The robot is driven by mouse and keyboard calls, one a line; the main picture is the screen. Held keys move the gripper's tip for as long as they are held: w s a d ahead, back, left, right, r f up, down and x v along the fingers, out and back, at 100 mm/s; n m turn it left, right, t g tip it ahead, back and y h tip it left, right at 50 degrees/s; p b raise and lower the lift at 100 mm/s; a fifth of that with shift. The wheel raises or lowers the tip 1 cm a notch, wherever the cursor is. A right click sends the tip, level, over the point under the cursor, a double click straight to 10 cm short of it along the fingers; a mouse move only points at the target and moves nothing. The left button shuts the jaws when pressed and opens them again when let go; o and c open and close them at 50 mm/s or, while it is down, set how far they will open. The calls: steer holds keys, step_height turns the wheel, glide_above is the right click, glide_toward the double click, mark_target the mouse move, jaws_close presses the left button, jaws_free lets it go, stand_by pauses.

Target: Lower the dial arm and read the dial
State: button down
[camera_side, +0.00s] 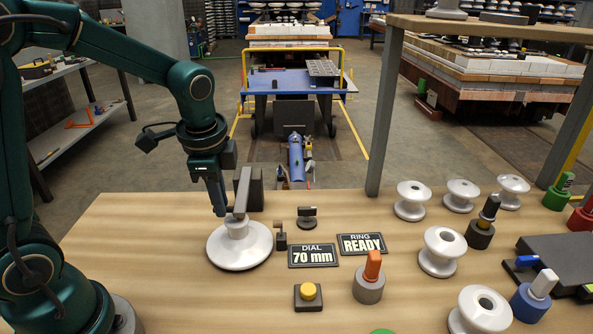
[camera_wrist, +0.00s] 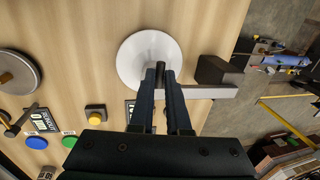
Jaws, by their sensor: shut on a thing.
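The dial arm (camera_side: 243,190) is a grey bar that runs from a dark block (camera_side: 254,184) out over a white insulator (camera_side: 240,252). In the wrist view the bar (camera_wrist: 212,92) reaches in from the right to my fingers. My gripper (camera_side: 221,211) points down at the bar's left side in the side view, above the insulator. In the wrist view my gripper (camera_wrist: 161,72) is shut, with a dark upright piece at the bar's end between its fingertips. My fingers partly hide the contact. The dial sign (camera_side: 313,255) reads "DIAL 70 mm".
A second sign (camera_side: 362,244) reads "RING READY". A yellow button (camera_side: 308,292) and a grey pot with an orange block (camera_side: 371,278) stand at the front. The table's front left is clear.

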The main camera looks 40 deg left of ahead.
steer(key=shift+r, duration=0.1)
stand_by(0.4)
steer(key=shift+w+a+r, duration=0.2)
steer(key=shift+r, duration=0.45)
steer(key=c, duration=0.9)
jaws_free()
steer(key=shift+d+r, duration=0.1)
steer(key=shift+s+d+r, duration=0.15)
steer(key=shift+s+r, duration=0.05)
steer(key=shift+r, duration=1)
steer(key=shift+s+d+r, duration=0.15)
steer(key=shift+r, duration=1.05)
